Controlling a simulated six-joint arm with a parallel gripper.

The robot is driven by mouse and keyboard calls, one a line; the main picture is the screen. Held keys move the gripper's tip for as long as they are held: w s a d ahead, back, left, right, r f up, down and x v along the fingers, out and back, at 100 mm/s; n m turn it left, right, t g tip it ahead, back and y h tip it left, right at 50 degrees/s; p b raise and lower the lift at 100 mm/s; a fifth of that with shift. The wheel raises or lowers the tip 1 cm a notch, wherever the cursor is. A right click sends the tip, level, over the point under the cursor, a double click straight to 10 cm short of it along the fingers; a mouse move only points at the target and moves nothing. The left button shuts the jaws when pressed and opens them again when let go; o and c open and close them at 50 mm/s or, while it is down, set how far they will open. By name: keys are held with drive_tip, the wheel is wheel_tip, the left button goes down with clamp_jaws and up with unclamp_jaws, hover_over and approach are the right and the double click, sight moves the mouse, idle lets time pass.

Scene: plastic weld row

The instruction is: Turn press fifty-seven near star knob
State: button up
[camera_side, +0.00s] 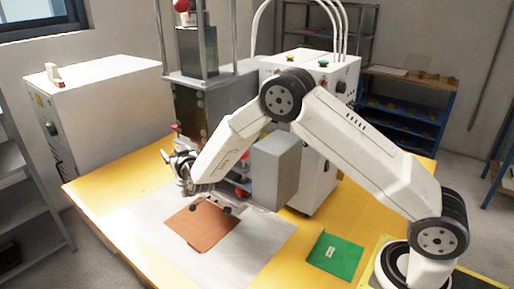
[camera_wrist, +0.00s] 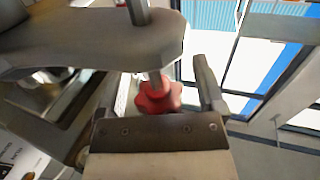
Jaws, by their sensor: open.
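The press (camera_side: 203,105) stands on the yellow table, a grey metal frame with upright columns. In the wrist view a red star knob (camera_wrist: 157,97) sits on a vertical metal rod below a grey plate. My gripper (camera_wrist: 157,78) is open, with one finger on each side of the knob in the picture. I cannot tell whether either finger touches it. In the side view my gripper (camera_side: 182,165) is at the press's left front, and my forearm hides part of the press. Small red parts show there, but I cannot tell which is this knob.
A brown sheet (camera_side: 202,229) lies on a white sheet in front of the press. A green labelled piece (camera_side: 336,256) lies to the right. A white cabinet (camera_side: 100,110) stands behind left, and a white control box (camera_side: 312,70) adjoins the press.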

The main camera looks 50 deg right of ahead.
clamp_jaws()
drive_tip(key=shift+a+n+t+y, duration=0.1)
drive_tip(key=shift+n+t+y, duration=0.2)
drive_tip(key=shift+n+y, duration=0.7)
unclamp_jaws()
drive_tip(key=shift+s, duration=0.15)
drive_tip(key=v, duration=0.7)
drive_tip(key=shift+s, duration=0.25)
